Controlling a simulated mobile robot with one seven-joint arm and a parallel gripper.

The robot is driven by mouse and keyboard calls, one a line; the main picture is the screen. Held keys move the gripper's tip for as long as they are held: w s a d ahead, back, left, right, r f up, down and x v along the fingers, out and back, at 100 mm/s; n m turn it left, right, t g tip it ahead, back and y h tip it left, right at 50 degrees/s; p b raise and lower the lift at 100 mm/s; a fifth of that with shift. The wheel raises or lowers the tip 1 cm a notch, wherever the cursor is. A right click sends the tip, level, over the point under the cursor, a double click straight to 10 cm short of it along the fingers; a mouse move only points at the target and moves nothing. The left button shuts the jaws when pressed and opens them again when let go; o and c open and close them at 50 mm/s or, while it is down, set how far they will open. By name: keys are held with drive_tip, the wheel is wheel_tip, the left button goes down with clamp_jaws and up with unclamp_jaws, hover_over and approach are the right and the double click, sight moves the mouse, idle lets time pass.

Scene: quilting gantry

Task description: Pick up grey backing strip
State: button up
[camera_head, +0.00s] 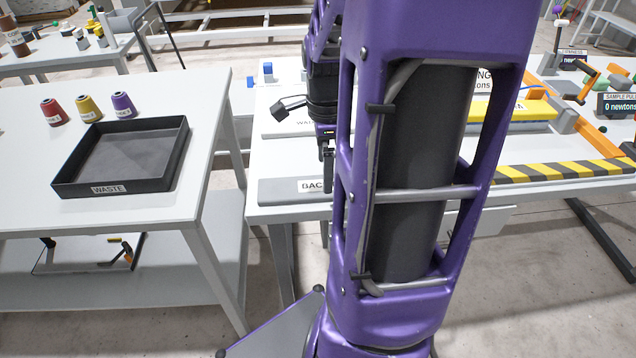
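A flat grey strip with a label starting "BAC" (278,190) lies along the near left edge of the right-hand table. I take it as the grey backing strip; my purple arm hides its right part. My gripper (326,158) is black and points down, just behind and above the strip, left of my large arm link. Its fingers look thin and close together, partly hidden by the link. I cannot tell whether they are open or touch anything.
A strip labelled "WA..." (285,122) lies behind. Yellow-black hazard tape (560,171) edges the table at right, with a yellow block (520,110) beyond. The left table holds a black waste tray (82,186) and red, yellow and purple spools (123,105). A gap separates the tables.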

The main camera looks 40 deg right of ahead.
wheel_tip(320, 180, down, 4)
drive_tip(key=shift+f+b, duration=0.1)
drive_tip(key=shift+b, duration=0.25)
drive_tip(key=c, duration=1.1)
